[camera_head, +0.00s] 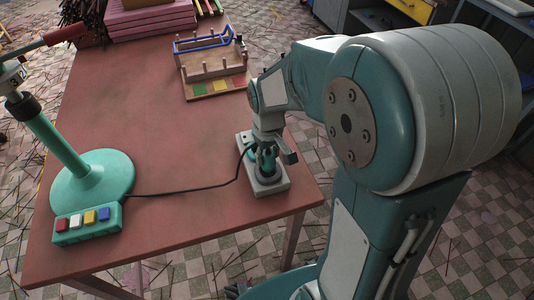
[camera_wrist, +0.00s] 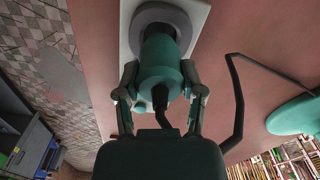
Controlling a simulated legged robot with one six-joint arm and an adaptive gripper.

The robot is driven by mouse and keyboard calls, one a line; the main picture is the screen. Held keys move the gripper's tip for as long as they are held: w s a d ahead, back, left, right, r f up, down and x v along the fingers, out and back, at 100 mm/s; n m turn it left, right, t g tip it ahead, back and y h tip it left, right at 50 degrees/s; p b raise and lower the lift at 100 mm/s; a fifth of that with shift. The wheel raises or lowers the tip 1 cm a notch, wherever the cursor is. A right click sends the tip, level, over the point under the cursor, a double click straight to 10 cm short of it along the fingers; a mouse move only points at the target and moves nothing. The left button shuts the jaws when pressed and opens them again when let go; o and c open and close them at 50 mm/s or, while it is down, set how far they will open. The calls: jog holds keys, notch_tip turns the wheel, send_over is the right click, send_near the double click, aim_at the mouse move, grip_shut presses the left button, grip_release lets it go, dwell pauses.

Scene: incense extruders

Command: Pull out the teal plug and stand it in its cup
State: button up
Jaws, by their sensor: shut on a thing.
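The teal plug (camera_wrist: 160,62) stands between the two fingers of my gripper (camera_wrist: 160,82) in the wrist view, and the gripper is shut on it. The plug's far end meets a dark grey round socket (camera_wrist: 182,17) on a pale block (camera_wrist: 203,8). I cannot tell whether it is fully seated. In the head view my gripper (camera_head: 267,155) points down over the pale grey block (camera_head: 277,188) near the table's right edge, partly hiding the plug. A black cable (camera_head: 190,190) runs from the plug area to the left. I cannot make out a separate cup.
A teal stand with a round base (camera_head: 95,180) and a button box (camera_head: 88,223) stand at the left of the red table (camera_head: 170,245). A wooden rack (camera_head: 213,87) stands behind. Pink slabs (camera_head: 150,20) lie at the back. The table's middle is clear.

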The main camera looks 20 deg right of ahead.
aim_at(268, 152)
jog(key=shift+f, duration=1.35)
dwell(0.6)
jog(key=o, duration=1.2)
jog(key=shift+r, duration=0.1)
notch_tip(268, 152, up, 12)
jog(key=shift+f, duration=0.15)
